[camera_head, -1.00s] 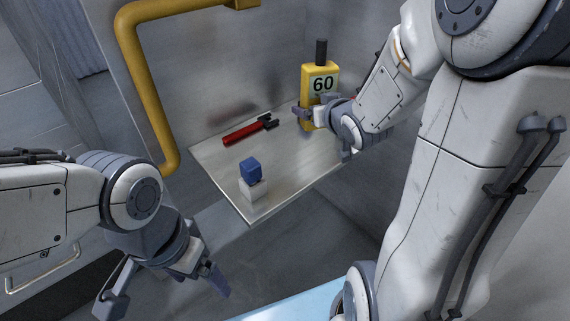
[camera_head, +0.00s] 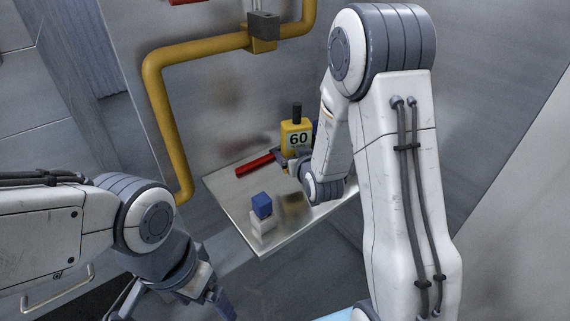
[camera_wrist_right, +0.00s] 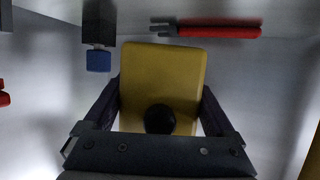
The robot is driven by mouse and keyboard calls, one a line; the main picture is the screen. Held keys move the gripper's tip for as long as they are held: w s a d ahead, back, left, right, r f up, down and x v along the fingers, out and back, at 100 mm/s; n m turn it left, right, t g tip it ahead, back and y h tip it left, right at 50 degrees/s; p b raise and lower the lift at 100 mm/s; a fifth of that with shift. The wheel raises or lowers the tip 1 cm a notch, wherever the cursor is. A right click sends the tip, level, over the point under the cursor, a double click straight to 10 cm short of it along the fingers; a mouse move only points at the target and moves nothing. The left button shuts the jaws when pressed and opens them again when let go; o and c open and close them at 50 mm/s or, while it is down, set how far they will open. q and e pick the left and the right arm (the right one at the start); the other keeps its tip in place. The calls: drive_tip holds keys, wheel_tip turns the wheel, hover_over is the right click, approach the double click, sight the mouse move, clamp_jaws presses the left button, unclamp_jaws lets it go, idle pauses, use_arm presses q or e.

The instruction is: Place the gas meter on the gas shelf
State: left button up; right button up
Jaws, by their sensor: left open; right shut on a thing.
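The gas meter (camera_head: 297,139) is a yellow box with a "60" display and a black knob on top. It is upright over the back of the metal gas shelf (camera_head: 235,207); its base is hidden, so I cannot tell whether it touches the shelf. My right gripper (camera_head: 291,166) is shut on the meter. In the right wrist view the meter's yellow body (camera_wrist_right: 170,75) sits between both fingers (camera_wrist_right: 160,115). My left gripper (camera_head: 222,303) is open and empty, below and in front of the shelf.
A red-handled tool (camera_head: 255,166) lies on the shelf left of the meter. A yellow pipe (camera_head: 160,105) runs along the wall. The shelf between cube and tool is clear.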

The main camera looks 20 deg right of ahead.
drive_tip(key=shift+w+a+f, duration=0.8)
drive_tip(key=shift+w+a, duration=0.1)
drive_tip(key=shift+w, duration=0.2)
use_arm(q)
drive_tip(key=shift+f+b, duration=0.9)
drive_tip(key=shift+f, duration=0.15)
use_arm(e)
drive_tip(key=shift+f, duration=1.95)
